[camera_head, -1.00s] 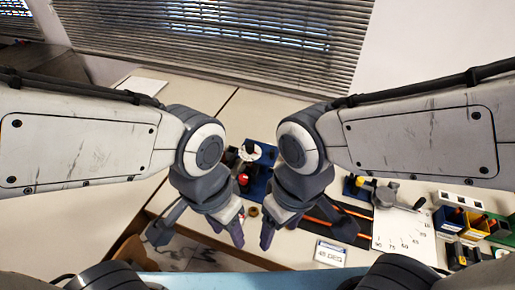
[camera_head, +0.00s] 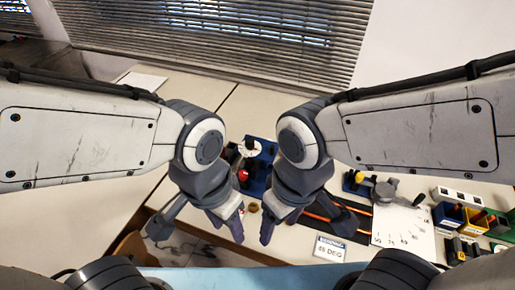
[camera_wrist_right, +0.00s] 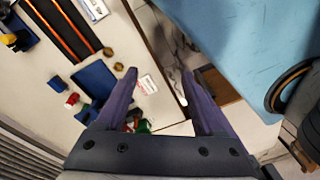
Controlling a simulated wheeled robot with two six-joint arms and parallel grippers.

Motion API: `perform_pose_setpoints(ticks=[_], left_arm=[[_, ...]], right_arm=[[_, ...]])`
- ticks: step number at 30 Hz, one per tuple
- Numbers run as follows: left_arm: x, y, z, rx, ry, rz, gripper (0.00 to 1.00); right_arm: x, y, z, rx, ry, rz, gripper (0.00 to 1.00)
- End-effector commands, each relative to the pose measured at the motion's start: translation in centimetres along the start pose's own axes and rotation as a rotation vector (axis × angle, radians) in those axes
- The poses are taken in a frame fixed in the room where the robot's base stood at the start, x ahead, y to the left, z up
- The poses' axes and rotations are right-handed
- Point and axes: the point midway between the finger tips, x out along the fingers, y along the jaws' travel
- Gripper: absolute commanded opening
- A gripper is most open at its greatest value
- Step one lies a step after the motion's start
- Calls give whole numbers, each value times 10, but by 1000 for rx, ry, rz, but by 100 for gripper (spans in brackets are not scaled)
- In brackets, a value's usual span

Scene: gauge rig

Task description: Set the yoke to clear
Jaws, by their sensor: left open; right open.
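I cannot tell for certain which part is the yoke. A blue-based rig (camera_head: 258,186) with a white disc (camera_head: 247,147) and a red knob (camera_head: 243,175) stands between my arms, partly hidden by them. To the right, a grey lever unit (camera_head: 385,190) with a yellow part (camera_head: 361,178) stands beside a white angle-scale plate (camera_head: 403,228). A card (camera_head: 330,247) reading 45 DEG lies near the front. My left gripper (camera_head: 200,228) is open and empty, left of the rig. My right gripper (camera_head: 302,226) is open and empty; in the right wrist view its fingers (camera_wrist_right: 164,75) spread above the table edge.
Orange rails on a black strip (camera_head: 337,217) run beside my right gripper. Small brass parts (camera_wrist_right: 108,51) lie near the rails. Blue, yellow and other bins (camera_head: 448,216) stand at the far right. The table at left (camera_head: 85,215) is clear.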

Motion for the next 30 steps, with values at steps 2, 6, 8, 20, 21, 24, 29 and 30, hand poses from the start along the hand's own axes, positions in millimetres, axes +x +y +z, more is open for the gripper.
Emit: perform_pose_setpoints(ticks=[2,6,8,20,21,24,29,30], left_arm=[[0,0,0,0,0,0,50],[-2,0,0,0,0,0,50],[-4,0,0,0,0,0,50],[-13,1,-1,0,0,0,50],[-14,1,-1,0,0,0,50],[-14,1,-1,0,0,0,50],[-16,1,-1,0,0,0,50],[-16,1,-1,0,0,0,50]], right_arm=[[-1,0,-2,8,0,0,52],[-7,8,-31,129,-4,8,52],[-10,17,-55,236,-7,14,52],[23,157,-228,1190,-6,81,52],[30,171,-236,1262,-5,86,52],[43,199,-250,1399,1,96,52],[54,218,-258,1499,6,103,52],[57,219,-258,1505,6,104,52]])
